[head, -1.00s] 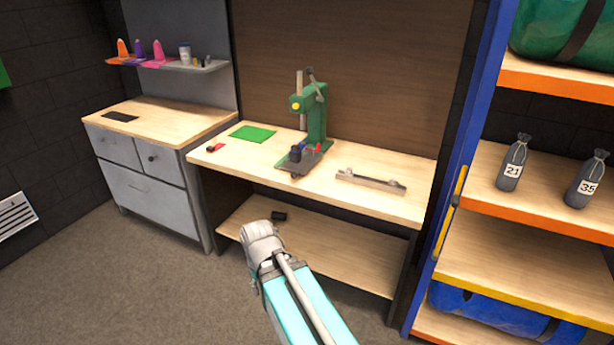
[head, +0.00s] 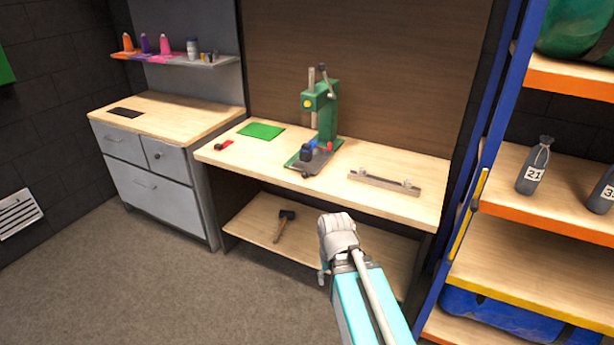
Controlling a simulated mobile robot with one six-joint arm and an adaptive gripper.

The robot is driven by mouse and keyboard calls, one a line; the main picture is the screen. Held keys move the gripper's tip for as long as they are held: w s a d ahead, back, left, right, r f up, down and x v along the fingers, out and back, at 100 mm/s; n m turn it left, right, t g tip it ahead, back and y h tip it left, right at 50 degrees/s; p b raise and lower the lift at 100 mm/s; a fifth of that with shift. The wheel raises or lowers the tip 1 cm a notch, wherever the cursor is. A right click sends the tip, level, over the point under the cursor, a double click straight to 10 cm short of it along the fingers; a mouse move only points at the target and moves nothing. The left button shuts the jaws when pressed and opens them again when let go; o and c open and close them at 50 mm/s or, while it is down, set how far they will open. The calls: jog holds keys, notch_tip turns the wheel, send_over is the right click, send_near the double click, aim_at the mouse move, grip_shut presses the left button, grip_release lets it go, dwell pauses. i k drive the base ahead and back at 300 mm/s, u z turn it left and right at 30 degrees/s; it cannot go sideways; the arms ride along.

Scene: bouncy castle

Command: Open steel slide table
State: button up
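I cannot tell for sure which of these is the slide table. The end of my arm, with my gripper (head: 338,232), is in front of the bench, below and to the left of the steel fixture in the picture, seemingly touching nothing. Its fingers cannot be made out.
A green mat (head: 261,131) and a small red item (head: 223,144) lie on the bench (head: 420,208). A hammer (head: 284,222) lies on the lower shelf. A grey drawer cabinet (head: 160,185) stands left, a blue-framed rack (head: 487,165) right. Floor in front is clear.

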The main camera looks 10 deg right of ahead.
aim_at(312, 162)
jog(key=z, duration=0.1)
jog(key=i, duration=1)
jog(key=u, duration=0.05)
